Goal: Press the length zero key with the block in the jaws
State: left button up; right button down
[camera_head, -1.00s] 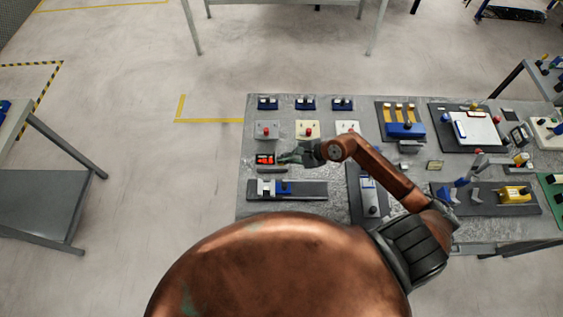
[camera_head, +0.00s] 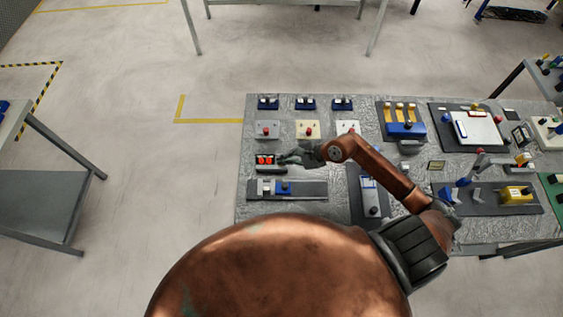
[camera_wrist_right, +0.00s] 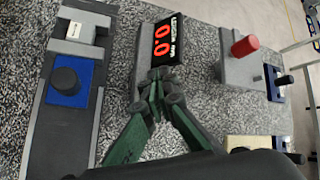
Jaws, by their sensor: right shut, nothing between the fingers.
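The length readout (camera_wrist_right: 161,50) is a dark box with red digits that look like two zeros in the right wrist view. It also shows in the head view (camera_head: 265,160). My right gripper (camera_wrist_right: 157,76) is shut and empty, its fingertips at the readout's near edge, covering part of it; whether they touch is unclear. In the head view the gripper (camera_head: 282,157) is just right of the readout. The zero key cannot be made out. The slide gauge (camera_wrist_right: 45,130) has a pale block (camera_wrist_right: 73,30) at its grey jaw and a blue carriage (camera_wrist_right: 68,82) with a black knob.
A grey box with a red button (camera_wrist_right: 242,48) stands right of the readout. More button boxes (camera_head: 307,130) and small blue fixtures (camera_head: 305,103) line the back of the table. A dark-based fixture (camera_head: 370,195) stands under my right forearm.

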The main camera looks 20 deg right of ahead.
dwell(0.5)
jog(key=shift+r+p, duration=0.4)
jog(key=shift+r, duration=0.4)
jog(key=shift+r+p, duration=1.35)
jog(key=shift+r, duration=1.2)
jog(key=shift+a+f, duration=0.1)
jog(key=shift+f, duration=0.05)
